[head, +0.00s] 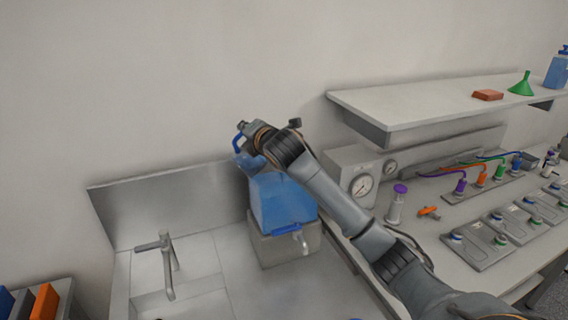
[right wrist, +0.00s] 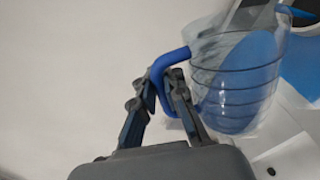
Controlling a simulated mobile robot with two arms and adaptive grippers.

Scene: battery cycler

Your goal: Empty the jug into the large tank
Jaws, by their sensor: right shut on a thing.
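The jug (head: 248,163) is a clear bluish vessel with a blue handle. It is held over the back left part of the large tank (head: 285,207), a blue translucent box with a tap, standing on a grey block. My right gripper (head: 243,146) is shut on the jug's handle. In the right wrist view the gripper (right wrist: 172,97) closes around the blue handle, and the ribbed jug (right wrist: 235,85) appears tilted. Blue shows through its wall; I cannot tell how much is liquid inside and how much is the tank behind. My left gripper is out of view.
A steel sink with a tap (head: 168,262) lies left of the tank. A gauge box (head: 352,175) stands to its right, below a shelf (head: 420,108) with a green funnel (head: 522,85). A bench with cell holders (head: 478,245) is farther right.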

